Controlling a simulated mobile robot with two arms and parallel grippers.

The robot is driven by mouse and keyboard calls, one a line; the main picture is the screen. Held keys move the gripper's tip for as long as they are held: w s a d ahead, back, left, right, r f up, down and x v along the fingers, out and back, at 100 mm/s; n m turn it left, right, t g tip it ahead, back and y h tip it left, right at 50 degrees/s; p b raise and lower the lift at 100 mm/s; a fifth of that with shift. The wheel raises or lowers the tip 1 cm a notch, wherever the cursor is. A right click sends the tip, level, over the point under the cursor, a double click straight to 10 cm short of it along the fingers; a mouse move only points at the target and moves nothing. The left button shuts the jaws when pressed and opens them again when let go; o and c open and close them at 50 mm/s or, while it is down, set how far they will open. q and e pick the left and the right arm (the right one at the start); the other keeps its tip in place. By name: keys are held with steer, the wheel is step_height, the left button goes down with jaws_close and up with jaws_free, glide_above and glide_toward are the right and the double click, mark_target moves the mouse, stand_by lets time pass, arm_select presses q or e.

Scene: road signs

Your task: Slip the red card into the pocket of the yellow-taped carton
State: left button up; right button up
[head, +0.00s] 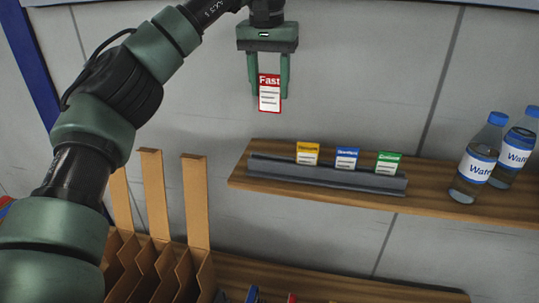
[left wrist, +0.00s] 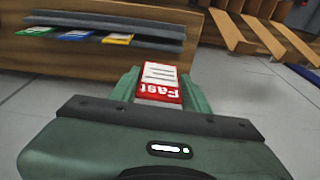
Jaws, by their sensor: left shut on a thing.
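The red card (head: 269,94), marked "Fast", is held upright between the fingers of my left gripper (head: 269,90), high above the shelf and in front of the grey wall. In the left wrist view the red card (left wrist: 160,82) sits between the two green fingers of my left gripper (left wrist: 159,84), its lettering upside down. Brown cardboard with tall upright flaps (head: 198,200) stands at the lower left of the head view. I cannot make out any yellow-taped carton or its pocket. My right gripper is not in view.
A wooden shelf (head: 240,180) carries a grey card rack (head: 330,178) with a yellow card (head: 307,153), a blue card (head: 346,158) and a green card (head: 388,162). Two water bottles (head: 477,158) stand at its right. A lower wooden surface (head: 350,287) shows at the bottom.

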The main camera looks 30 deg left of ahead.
arm_select(q)
step_height(320, 180, down, 14)
steer(key=shift+a+r+p, duration=0.15)
steer(key=shift+r+p, duration=0.1)
steer(key=shift+p, duration=0.75)
steer(key=shift+f+p, duration=0.35)
steer(key=shift+f, duration=0.4)
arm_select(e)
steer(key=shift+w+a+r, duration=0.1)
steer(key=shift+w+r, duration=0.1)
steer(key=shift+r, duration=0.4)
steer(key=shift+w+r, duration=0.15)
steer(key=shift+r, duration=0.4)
arm_select(q)
steer(key=shift+f, duration=0.1)
steer(key=o, duration=1.3)
